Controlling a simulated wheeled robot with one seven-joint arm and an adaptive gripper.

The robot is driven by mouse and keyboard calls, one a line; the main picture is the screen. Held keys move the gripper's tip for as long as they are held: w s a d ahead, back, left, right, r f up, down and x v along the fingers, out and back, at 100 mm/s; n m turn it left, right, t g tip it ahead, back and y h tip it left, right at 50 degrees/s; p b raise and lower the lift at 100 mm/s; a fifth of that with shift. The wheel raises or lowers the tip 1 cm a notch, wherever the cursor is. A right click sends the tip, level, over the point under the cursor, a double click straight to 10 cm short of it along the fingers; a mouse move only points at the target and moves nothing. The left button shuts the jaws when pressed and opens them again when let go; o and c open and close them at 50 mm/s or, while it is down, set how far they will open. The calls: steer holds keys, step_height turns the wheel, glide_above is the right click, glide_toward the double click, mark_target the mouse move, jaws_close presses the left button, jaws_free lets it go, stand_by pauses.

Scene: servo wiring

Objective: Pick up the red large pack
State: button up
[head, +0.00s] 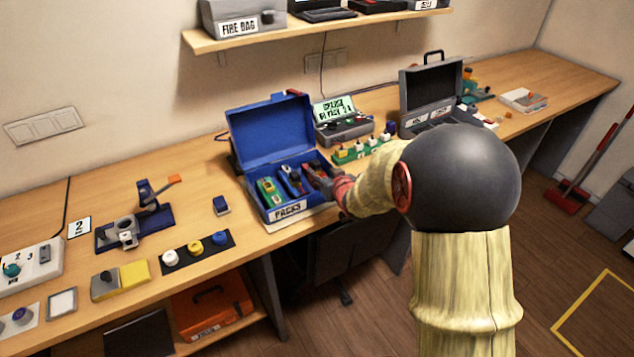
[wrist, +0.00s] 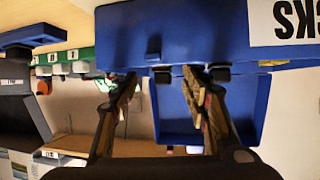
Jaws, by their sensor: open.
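An open blue case (head: 291,214) labelled PACKS stands on the bench, with its lid raised at the back. A red pack (head: 315,167) appears to lie at the right of its interior, partly hidden by my gripper (head: 326,180); I cannot tell its size or outline. A green pack (head: 269,191) and a dark blue pack (head: 291,181) lie to its left. In the wrist view my gripper (wrist: 162,74) is open, its fingers apart at the wall of the blue case (wrist: 185,30). No red pack is clear between them.
A grey case (head: 345,131) with a green screen and a green strip of connectors (head: 362,149) stand close right of the blue case. An open dark case (head: 430,90) is farther right. A small blue block (head: 221,205) sits at left. A shelf (head: 320,30) hangs above.

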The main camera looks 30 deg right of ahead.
mark_target(319, 170)
steer(key=x, duration=0.2)
steer(key=shift+w+f+b, duration=0.25)
steer(key=shift+f+b, duration=0.15)
steer(key=shift+w+d, duration=0.1)
steer(key=shift+w, duration=0.3)
steer(key=shift+c, duration=1.2)
jaws_close()
steer(key=shift+r, duration=0.1)
